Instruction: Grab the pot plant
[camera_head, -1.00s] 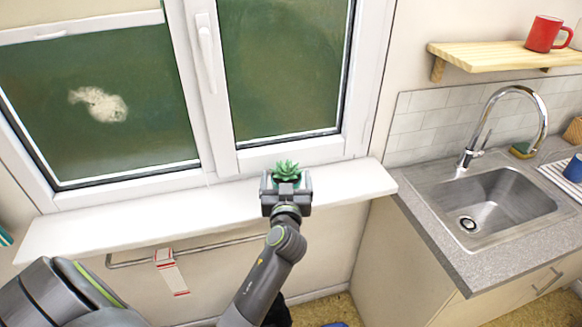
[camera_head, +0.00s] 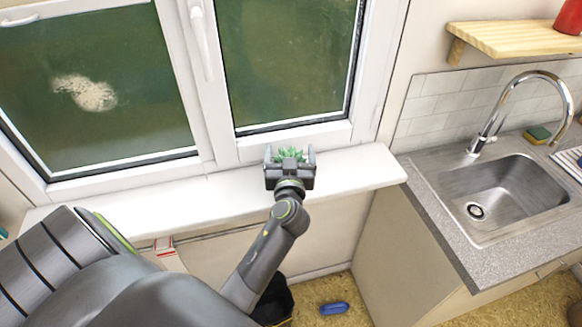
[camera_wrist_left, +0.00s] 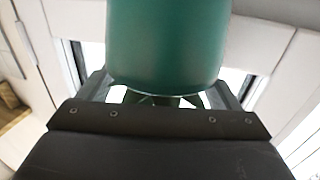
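The pot plant (camera_head: 290,153) has spiky green leaves and is at the windowsill below the window in the head view. Its pot is hidden there behind my gripper. In the left wrist view the smooth green pot (camera_wrist_left: 166,42) fills the upper middle, with some leaves just showing below its edge. My left gripper (camera_head: 290,160) is at the plant, one finger on each side of it. The fingers are wide apart and look open, with a narrow gap beside the leaves. Contact with the pot cannot be made out. My right gripper is not in view.
The white windowsill (camera_head: 190,202) runs below the closed window and is clear on both sides of the plant. A steel sink (camera_head: 505,195) with a tall tap (camera_head: 520,85) is to the right, below a wooden shelf (camera_head: 510,38). A blue object (camera_head: 334,308) lies on the floor.

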